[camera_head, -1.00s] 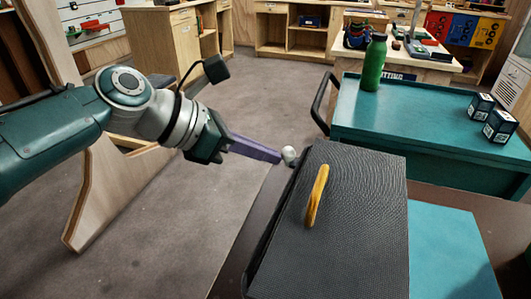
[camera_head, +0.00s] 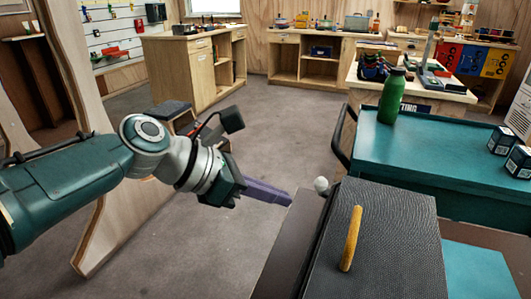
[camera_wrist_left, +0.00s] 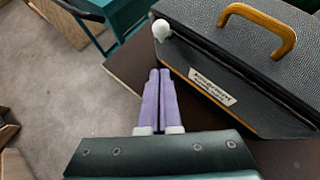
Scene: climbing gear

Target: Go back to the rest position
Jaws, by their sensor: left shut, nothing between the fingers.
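My left gripper (camera_head: 268,192) reaches in from the left in the head view, beside the left end of a dark textured case (camera_head: 400,225). In the left wrist view its two purple fingers (camera_wrist_left: 159,98) are together with nothing between them. The case (camera_wrist_left: 225,50) has a yellow-orange handle (camera_head: 351,238) and a white round knob (camera_head: 321,184) near the fingertips. A label (camera_wrist_left: 212,87) shows on its front. The fingers appear apart from the case. My right gripper is not in view.
The case stands on a brown table (camera_head: 285,255). A teal cart (camera_head: 440,155) behind it carries a green bottle (camera_head: 391,96) and dark boxes (camera_head: 518,162). A wooden panel (camera_head: 100,225) stands at left behind my arm. Grey floor (camera_head: 270,110) is open in the middle.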

